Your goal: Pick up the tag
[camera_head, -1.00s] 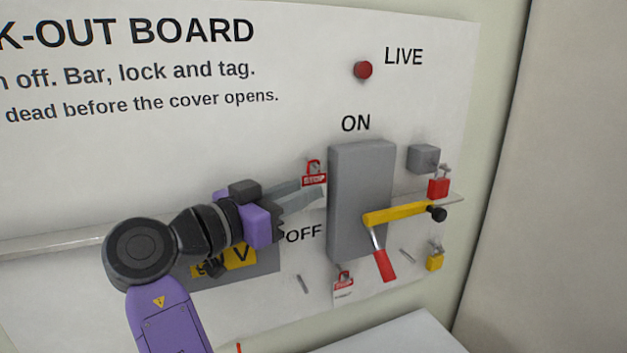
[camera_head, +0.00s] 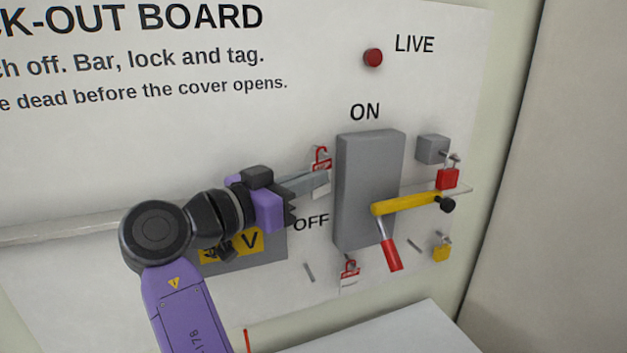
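A tag with a red hook and red upper band (camera_head: 321,160) hangs on the board left of the grey switch box (camera_head: 366,190). Its white lower part shows below my fingers. My gripper (camera_head: 318,180) reaches in from the left, its grey fingers close together across the tag's middle, seemingly shut on it. The fingers hide part of the tag. A second red and white tag (camera_head: 349,276) hangs under the switch box.
A yellow bar (camera_head: 405,204) with a black knob crosses the box above a red handle (camera_head: 392,255). A red padlock (camera_head: 447,179) and a yellow padlock (camera_head: 441,252) hang at right. A red lamp (camera_head: 372,57) is above. A white surface (camera_head: 390,330) lies below.

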